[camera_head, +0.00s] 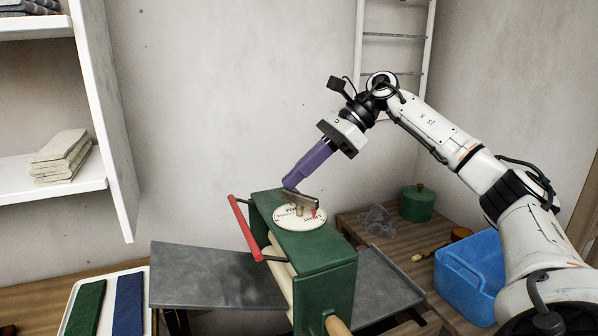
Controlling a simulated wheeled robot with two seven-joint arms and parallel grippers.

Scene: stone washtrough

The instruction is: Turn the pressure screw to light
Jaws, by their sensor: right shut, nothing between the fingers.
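A green mangle (327,262) with cream rollers and a red bar (240,228) at its left stands in the middle. On its top lies a round cream dial (285,218) with dark lettering and a small red mark at its right. The pressure screw's metal bar handle (299,198) stands over the dial. My right gripper (289,187), with purple fingers, comes down from the upper right. It is shut with nothing between its fingers, and its tips are at the left end of the bar. I cannot tell whether they touch it. My left gripper is not in view.
Grey boards (212,277) extend on both sides of the mangle. A blue tub (470,275) and a green lidded pot (417,203) stand at the right. A tray (66,318) with folded cloths lies at lower left. Shelves (55,192) are at left.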

